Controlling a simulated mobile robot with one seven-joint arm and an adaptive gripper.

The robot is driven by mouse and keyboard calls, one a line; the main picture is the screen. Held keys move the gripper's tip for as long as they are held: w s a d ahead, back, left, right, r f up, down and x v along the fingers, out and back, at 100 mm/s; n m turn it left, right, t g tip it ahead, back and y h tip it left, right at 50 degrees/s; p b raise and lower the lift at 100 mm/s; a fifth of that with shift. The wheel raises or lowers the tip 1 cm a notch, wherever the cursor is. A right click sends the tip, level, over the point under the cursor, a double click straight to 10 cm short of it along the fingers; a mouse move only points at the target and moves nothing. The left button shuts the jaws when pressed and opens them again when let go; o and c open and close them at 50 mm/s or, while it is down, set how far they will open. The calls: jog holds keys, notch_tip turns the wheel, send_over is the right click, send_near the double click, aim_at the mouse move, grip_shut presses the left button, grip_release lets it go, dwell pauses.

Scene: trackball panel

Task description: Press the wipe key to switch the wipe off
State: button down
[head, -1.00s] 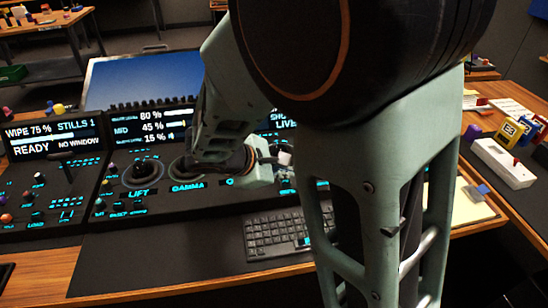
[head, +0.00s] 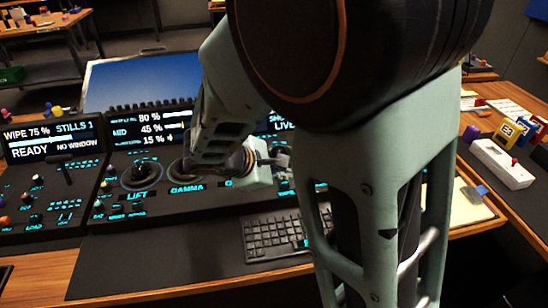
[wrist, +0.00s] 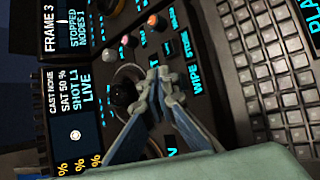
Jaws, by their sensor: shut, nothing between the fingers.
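My gripper (head: 281,158) is at the right part of the dark console in the head view, partly hidden by my own arm. In the wrist view its two blue-grey fingers (wrist: 163,82) are shut together with nothing between them, over the panel. The glowing WIPE label (wrist: 195,72) lies just right of the fingertips. I cannot make out the wipe key itself; the fingertips may cover it. Whether they touch the panel is unclear. The left screen (head: 50,137) reads WIPE 75 %, STILLS 1, READY and NO WINDOW.
A dark trackball (wrist: 123,93) sits left of the fingers in the wrist view. A keyboard (head: 275,235) lies in front of the console. A white block (head: 500,163) stands on the right desk.

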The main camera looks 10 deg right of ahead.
aim_at(283, 185)
jog(key=shift+f, duration=0.15)
jog(key=shift+f+b, duration=0.3)
jog(key=shift+b, duration=0.2)
jog(key=shift+f+b, duration=0.45)
jog(key=shift+f, duration=0.1)
dwell(0.7)
jog(key=shift+r, duration=0.15)
jog(key=shift+r+p, duration=0.75)
jog(key=shift+r, duration=0.1)
notch_tip(283, 185, up, 5)
jog(key=p, duration=0.4)
jog(key=shift+r, duration=0.1)
dwell(0.7)
